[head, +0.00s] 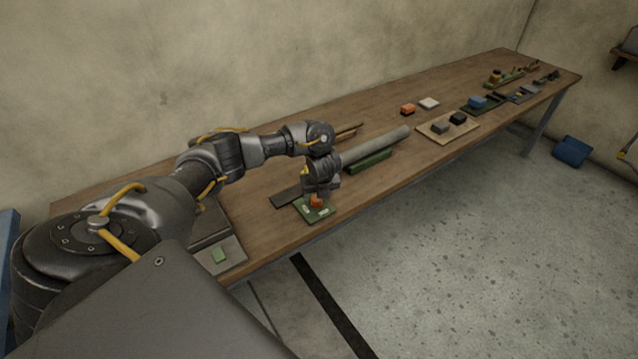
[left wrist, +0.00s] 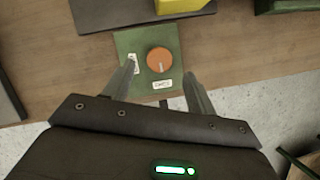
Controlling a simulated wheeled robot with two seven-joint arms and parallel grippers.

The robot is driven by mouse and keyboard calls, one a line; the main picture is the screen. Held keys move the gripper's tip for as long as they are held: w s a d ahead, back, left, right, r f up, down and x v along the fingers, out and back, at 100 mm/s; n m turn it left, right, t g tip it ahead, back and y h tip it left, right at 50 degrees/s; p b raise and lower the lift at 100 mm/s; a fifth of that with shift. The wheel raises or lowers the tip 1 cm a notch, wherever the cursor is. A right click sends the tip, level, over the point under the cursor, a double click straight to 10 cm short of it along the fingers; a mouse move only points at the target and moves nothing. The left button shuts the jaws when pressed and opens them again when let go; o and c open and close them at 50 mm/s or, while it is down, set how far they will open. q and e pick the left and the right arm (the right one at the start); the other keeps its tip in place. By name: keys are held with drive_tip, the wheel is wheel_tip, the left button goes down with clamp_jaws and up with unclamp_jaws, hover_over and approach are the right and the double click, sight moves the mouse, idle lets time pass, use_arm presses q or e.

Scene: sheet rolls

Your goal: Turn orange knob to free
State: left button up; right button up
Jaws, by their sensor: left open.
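The orange knob (left wrist: 159,60) sits on a green plate (left wrist: 172,39) near the front edge of the table. A pale pointer line on the knob points down in the left wrist view, toward a white label (left wrist: 162,84); another white label (left wrist: 133,64) lies left of the knob. The label writing is too small to read surely. In the head view the knob (head: 316,201) shows below my left gripper (head: 318,192). In the left wrist view my left gripper (left wrist: 161,82) is open, its fingers apart on either side of the knob's near side. My right gripper is not in view.
A grey roll (head: 375,147) lies by a green block (head: 370,163) just right of the gripper. A dark flat plate (head: 287,197) lies behind the knob's plate. Boards with small blocks (head: 448,126) stand farther right. The wooden table (head: 265,229) has bare room in front.

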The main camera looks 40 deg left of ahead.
use_arm(q)
drive_tip(key=p+v, duration=0.3)
drive_tip(key=v, duration=0.3)
drive_tip(key=shift+r, duration=0.15)
drive_tip(key=shift+s, duration=0.1)
